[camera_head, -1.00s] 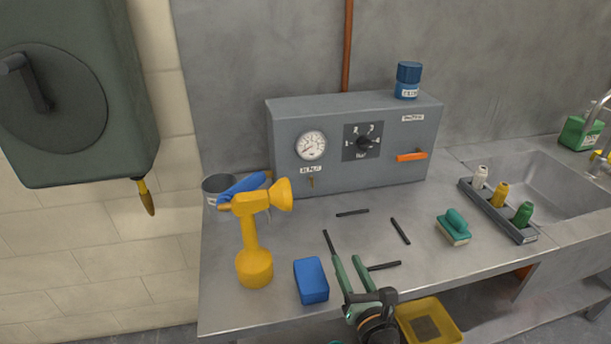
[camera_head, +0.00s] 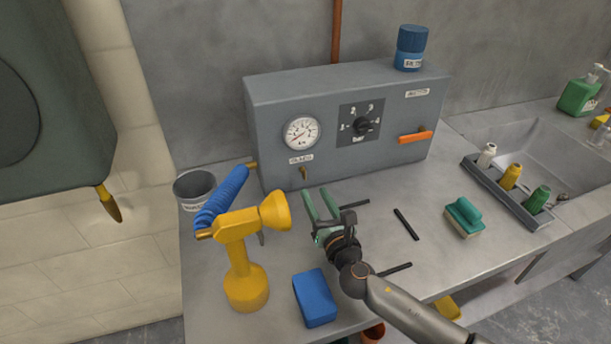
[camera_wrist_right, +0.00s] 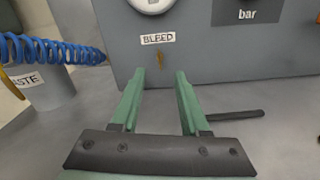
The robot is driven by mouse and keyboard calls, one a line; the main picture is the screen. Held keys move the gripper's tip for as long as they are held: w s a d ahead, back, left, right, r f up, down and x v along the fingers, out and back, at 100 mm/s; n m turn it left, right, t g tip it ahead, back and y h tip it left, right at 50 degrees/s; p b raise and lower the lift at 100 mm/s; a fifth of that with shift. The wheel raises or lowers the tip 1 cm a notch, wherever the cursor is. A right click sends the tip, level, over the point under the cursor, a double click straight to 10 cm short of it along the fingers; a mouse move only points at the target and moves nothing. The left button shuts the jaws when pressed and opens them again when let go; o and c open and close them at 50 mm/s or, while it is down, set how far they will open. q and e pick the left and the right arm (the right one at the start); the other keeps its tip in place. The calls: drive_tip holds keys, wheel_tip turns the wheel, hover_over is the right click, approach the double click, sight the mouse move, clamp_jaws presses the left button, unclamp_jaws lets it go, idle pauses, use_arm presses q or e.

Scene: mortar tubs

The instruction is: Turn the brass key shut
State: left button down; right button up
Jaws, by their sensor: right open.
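The brass key (camera_head: 304,173) is small and sits low on the front of the grey box (camera_head: 350,163), below the round gauge and a label. In the right wrist view the key (camera_wrist_right: 160,59) hangs under the label reading BLEED, slightly tilted. My right gripper (camera_head: 314,193) has green fingers, is open and empty, and points at the box front just below and in front of the key. In the right wrist view the key appears between and beyond the fingertips (camera_wrist_right: 160,76), apart from both. My left gripper is not in view.
A yellow horn-shaped object (camera_head: 245,255) stands left of my right gripper, beside a blue coiled hose (camera_head: 222,197) and a waste bucket (camera_head: 194,190). A blue block (camera_head: 315,298) lies in front. Black bars (camera_head: 406,224) lie on the metal bench. An orange handle (camera_head: 415,137) juts from the box.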

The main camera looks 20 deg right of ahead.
sight(305, 177)
drive_tip(key=w, duration=0.7)
drive_tip(key=shift+w+a+b, duration=0.15)
drive_tip(key=shift+w+b, duration=0.05)
drive_tip(key=shift+b, duration=0.1)
clamp_jaws()
